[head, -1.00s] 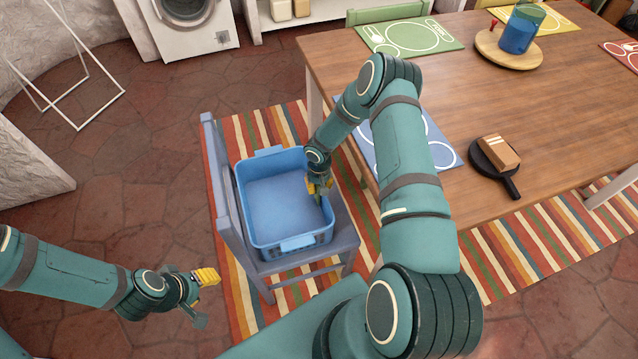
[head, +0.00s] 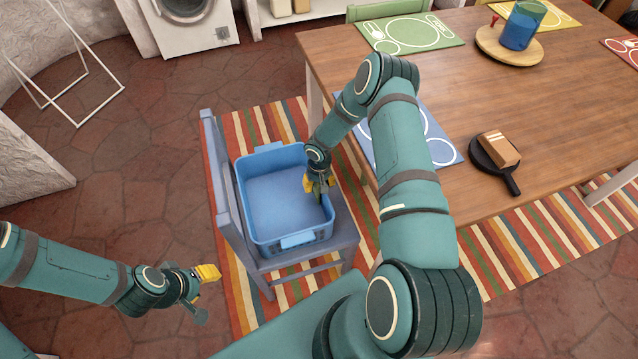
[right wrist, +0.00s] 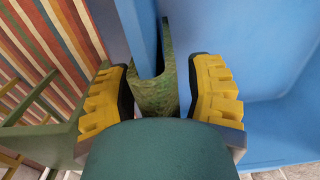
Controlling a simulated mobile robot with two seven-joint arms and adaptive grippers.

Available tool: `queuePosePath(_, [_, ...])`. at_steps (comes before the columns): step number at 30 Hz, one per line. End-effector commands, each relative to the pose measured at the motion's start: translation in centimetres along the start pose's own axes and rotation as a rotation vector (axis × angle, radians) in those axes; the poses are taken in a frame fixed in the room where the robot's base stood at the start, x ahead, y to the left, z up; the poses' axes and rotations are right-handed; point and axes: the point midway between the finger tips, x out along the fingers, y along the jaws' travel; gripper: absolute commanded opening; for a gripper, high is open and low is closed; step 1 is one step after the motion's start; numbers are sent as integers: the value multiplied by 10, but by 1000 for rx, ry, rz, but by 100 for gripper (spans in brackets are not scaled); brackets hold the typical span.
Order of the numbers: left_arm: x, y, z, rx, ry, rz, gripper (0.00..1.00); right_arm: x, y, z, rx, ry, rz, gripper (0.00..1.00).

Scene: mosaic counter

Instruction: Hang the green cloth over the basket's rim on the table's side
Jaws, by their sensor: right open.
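The blue basket (head: 254,240) stands on a chair seat. The green cloth (right wrist: 155,95) is folded over the basket's rim (right wrist: 146,35) in the right wrist view, with green showing along the wall's right side too. In the head view it is mostly hidden at the right rim, the table's side. My right gripper (head: 319,185) is at that rim. Its yellow fingers stand open, one on each side of the cloth and rim, with gaps (right wrist: 165,95). My left gripper (head: 207,294) is open and empty, low at the left, away from the basket.
The wooden table (head: 440,125) stands right of the chair (head: 228,205), with a blue placemat (head: 440,150) near its edge. A black pan (head: 508,183) holding a brown block lies farther right. A striped rug (head: 520,235) lies under chair and table.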

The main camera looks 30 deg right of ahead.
Motion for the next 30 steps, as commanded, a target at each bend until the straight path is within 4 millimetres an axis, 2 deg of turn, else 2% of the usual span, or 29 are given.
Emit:
queuePosePath(5, [0,0,0,0,0,0,47,-17,0,-1,-1,2,1,53])
queuePosePath(18, [0,0,0,0,0,0,47,-101,0,-1,0,4,0,53])
queuePosePath(24, [0,0,0,0,0,0,47,-117,0,0,-1,1,0,53])
queuePosePath(30, [0,0,0,0,0,0,47,-120,0,0,-1,1,0,53])
